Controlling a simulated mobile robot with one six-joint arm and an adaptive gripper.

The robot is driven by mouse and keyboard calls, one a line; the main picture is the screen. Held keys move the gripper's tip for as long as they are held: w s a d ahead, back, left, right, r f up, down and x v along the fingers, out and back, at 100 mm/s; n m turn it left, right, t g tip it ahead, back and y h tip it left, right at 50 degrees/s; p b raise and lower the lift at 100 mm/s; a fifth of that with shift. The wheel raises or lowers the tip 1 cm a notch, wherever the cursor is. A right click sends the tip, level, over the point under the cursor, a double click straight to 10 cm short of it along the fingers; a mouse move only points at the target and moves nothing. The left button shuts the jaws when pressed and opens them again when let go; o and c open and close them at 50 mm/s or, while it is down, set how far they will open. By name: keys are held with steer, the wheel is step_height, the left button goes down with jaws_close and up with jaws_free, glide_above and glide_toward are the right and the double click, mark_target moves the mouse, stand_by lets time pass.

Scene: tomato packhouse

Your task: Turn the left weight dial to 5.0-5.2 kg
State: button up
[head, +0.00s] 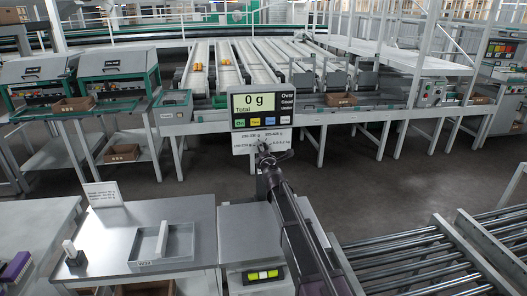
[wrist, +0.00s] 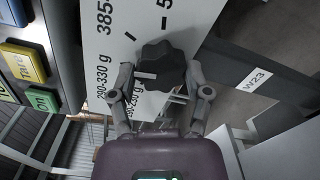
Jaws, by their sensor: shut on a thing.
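The weight dial is a dark lobed knob (wrist: 166,58) on a white plate (wrist: 108,30) in the wrist view. A short white mark on the knob lies toward its left side, facing the "290-330 g" print. My gripper (wrist: 160,82) is shut on the knob, with one finger on each side. My gripper (head: 268,158) reaches up to the plate and covers most of the dial there.
Colored buttons (wrist: 24,62) sit close left of the plate. A roller conveyor (head: 430,262) lies at right. Grading lanes (head: 235,65) run behind.

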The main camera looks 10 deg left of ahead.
steer(key=shift+w+r+m, duration=0.1)
steer(key=shift+m, duration=4.1)
steer(key=shift+w+r+m, duration=0.1)
steer(key=shift+m, duration=4.1)
steer(key=shift+f, duration=0.1)
steer(key=o, duration=1.1)
steer(key=shift+o, duration=0.2)
steer(key=shift+s, duration=0.1)
steer(key=shift+s+d, duration=0.1)
steer(key=v, duration=1.1)
steer(key=shift+s, duration=0.35)
steer(key=shift+d, duration=0.15)
